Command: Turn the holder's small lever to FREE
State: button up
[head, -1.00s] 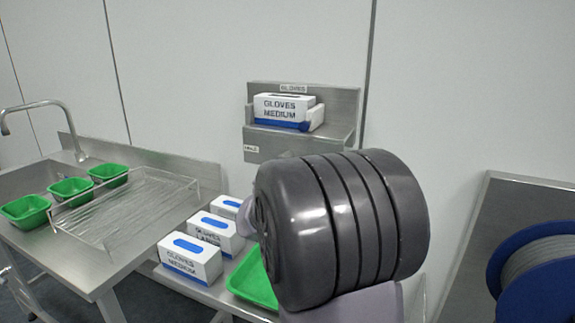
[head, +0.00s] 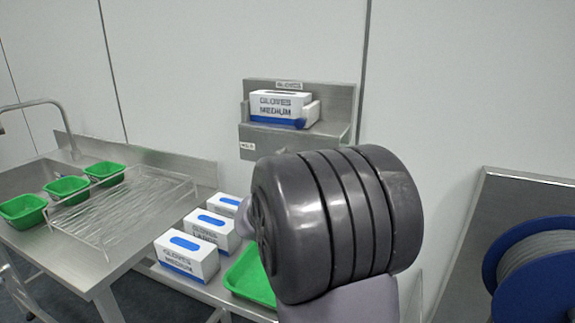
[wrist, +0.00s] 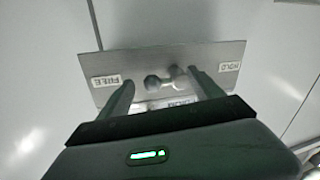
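The glove holder (head: 342,105) is a steel wall bracket in the head view, with a GLOVES MEDIUM box (head: 278,104) in it. A HOLD label (head: 247,146) shows at its lower left. In the wrist view its plate (wrist: 112,66) carries a FREE label (wrist: 106,81) at left and a HOLD label (wrist: 230,66) at right. The small lever (wrist: 154,83) is between them, its arm leaning toward the HOLD side. My gripper (wrist: 161,77) is open, one finger on each side of the lever; contact cannot be told. In the head view my arm hides the gripper.
Several glove boxes (head: 187,258) and a green tray (head: 250,279) sit on the lower steel surface. A steel sink bench (head: 128,246) with green trays (head: 67,189) stands at left. A blue reel (head: 545,268) is at right.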

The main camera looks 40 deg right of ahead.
jog(key=shift+a, duration=0.1)
jog(key=p+v, duration=0.2)
jog(key=v, duration=1.5)
jog(key=shift+s, duration=0.15)
jog(key=shift+a, duration=0.1)
